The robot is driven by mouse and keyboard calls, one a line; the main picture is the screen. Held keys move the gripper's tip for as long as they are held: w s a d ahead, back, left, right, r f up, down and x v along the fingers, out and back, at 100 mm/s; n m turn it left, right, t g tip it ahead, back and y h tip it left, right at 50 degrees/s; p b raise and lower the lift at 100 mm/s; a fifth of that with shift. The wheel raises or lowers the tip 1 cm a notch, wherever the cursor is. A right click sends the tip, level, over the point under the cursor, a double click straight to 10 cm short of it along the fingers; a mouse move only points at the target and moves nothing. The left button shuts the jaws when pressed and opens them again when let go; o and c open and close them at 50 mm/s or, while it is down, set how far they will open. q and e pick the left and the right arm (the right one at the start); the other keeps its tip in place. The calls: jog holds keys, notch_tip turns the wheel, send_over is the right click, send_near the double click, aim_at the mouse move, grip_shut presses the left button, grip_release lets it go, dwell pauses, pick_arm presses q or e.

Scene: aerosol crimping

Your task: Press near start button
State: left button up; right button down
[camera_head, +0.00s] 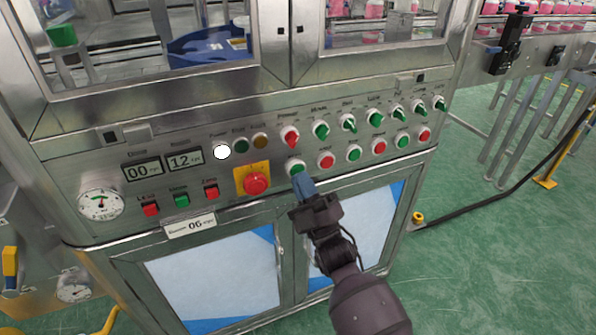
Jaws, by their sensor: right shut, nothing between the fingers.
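The metal control panel (120,216) carries rows of buttons and switches. A green round button (297,167) sits right of the red emergency stop (257,183) on its yellow plate. My right gripper (301,181) is shut and empty. Its blue-grey fingertips are just below the green button and overlap its lower edge in the picture; I cannot tell whether they touch it. A red button (326,160) is to the right of the green one, followed by several more green and red buttons. My left gripper is out of view.
A row of green and red rotary switches (349,124) runs above the buttons. A pressure gauge (101,204) and two displays (142,171) are on the left. Cabinet doors (215,279) are below. Pink bottles (540,8) stand on a conveyor at upper right. Open green floor (480,260) lies right.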

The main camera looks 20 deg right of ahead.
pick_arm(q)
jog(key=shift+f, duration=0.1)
pick_arm(e)
jog(key=shift+w, duration=0.35)
dwell(0.6)
jog(key=shift+s, duration=0.15)
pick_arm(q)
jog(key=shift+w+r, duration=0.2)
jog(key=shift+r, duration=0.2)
pick_arm(e)
jog(key=shift+s, duration=0.65)
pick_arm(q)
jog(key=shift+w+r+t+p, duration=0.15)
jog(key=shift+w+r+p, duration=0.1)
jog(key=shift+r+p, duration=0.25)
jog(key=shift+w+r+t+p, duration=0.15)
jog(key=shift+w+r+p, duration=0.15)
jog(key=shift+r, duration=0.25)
pick_arm(e)
jog(key=s, duration=0.5)
jog(key=shift+d, duration=0.1)
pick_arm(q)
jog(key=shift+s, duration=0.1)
pick_arm(e)
jog(key=shift+s+f, duration=0.1)
